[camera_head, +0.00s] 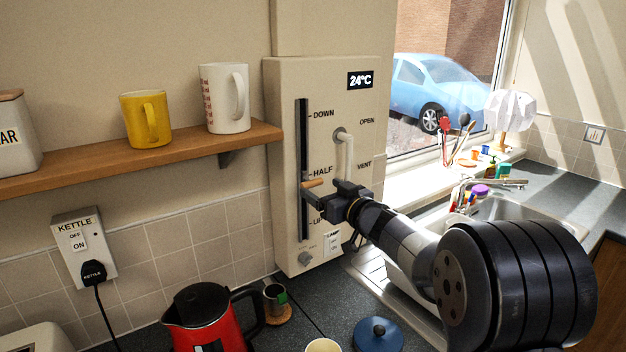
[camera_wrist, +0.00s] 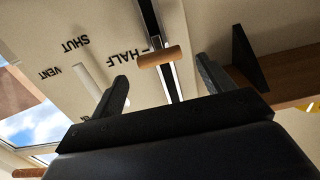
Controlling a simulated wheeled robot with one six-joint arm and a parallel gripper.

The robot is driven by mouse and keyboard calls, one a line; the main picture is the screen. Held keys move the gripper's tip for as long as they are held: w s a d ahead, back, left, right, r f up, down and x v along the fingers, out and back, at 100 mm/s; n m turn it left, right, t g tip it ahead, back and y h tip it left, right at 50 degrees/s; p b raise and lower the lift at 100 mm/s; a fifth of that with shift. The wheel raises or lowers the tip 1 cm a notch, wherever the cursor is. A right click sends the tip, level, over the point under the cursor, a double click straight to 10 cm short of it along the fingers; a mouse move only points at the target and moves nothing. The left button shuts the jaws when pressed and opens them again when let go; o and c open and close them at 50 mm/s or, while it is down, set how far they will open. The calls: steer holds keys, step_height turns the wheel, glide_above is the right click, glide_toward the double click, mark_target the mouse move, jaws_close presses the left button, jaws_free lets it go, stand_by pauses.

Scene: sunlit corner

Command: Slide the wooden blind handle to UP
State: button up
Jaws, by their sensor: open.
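The wooden blind handle (camera_head: 314,183) sits on a dark vertical slot (camera_head: 304,130) in the beige wall panel (camera_head: 290,85). It is level with or just below the HALF mark; DOWN is marked at the top and UP near the bottom. My gripper (camera_head: 311,198) is at the panel, just below the handle in the head view, and partly covers the UP label. In the wrist view, the handle (camera_wrist: 160,57) appears between the two open fingertips of my gripper (camera_wrist: 161,68), with a gap on each side. I cannot tell how deep it is between them.
A white lever (camera_head: 347,155) beside OPEN and VENT labels stands close right of my gripper. A wooden shelf (camera_head: 180,150) with a yellow mug (camera_head: 140,122) and a white mug (camera_head: 218,100) is left. A red kettle (camera_head: 200,315) and blue lid (camera_head: 377,335) are below on the worktop.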

mark_target(314, 183)
steer(key=shift+p+x, duration=0.55)
steer(key=shift+x, duration=2.25)
